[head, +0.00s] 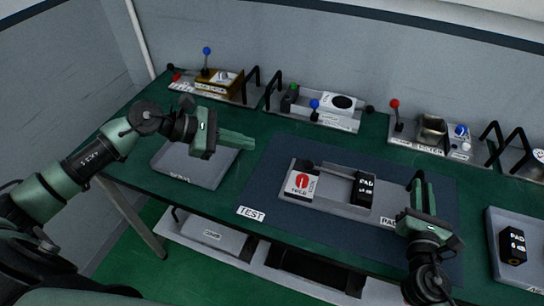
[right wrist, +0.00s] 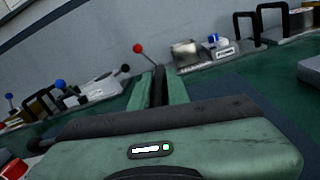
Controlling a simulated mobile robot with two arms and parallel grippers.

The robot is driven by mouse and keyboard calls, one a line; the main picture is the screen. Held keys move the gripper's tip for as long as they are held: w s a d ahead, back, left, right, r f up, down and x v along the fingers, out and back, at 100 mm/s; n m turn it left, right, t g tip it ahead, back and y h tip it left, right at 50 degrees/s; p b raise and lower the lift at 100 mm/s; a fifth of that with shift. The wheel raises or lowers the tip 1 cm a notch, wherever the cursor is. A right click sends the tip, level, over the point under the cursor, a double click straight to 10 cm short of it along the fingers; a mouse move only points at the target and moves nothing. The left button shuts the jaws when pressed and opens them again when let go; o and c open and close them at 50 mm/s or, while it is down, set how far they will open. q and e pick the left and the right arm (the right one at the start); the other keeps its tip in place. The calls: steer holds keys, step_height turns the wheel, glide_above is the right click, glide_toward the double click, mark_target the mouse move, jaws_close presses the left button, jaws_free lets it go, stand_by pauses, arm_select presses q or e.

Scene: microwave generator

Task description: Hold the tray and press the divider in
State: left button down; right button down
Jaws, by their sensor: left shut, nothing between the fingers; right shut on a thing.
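The grey tray (head: 333,188) lies on the dark blue mat in the head view. It bears a white block with a red disc (head: 301,181) at its left and a black block marked PAD (head: 363,188) further right. I cannot tell which part is the divider. My left gripper (head: 248,142) is shut and empty, above and left of the tray, apart from it. My right gripper (head: 422,184) is shut on a black handle (head: 410,182) at the tray's right end. The right wrist view shows a dark bar (right wrist: 158,88) between the green fingers.
An empty grey tray (head: 190,170) lies under my left arm. Another tray with a black PAD block (head: 513,245) stands at the right. Stations with levers and black handles (head: 335,105) line the back. A TEST label (head: 251,214) marks the mat's front left.

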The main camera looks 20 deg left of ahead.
steer(key=shift+f, duration=0.35)
steer(key=c, duration=1.4)
jaws_free()
steer(key=shift+o, duration=0.6)
steer(key=shift+w+r, duration=0.15)
steer(key=s, duration=1.2)
steer(key=shift+d, duration=0.3)
steer(key=shift+s, duration=0.1)
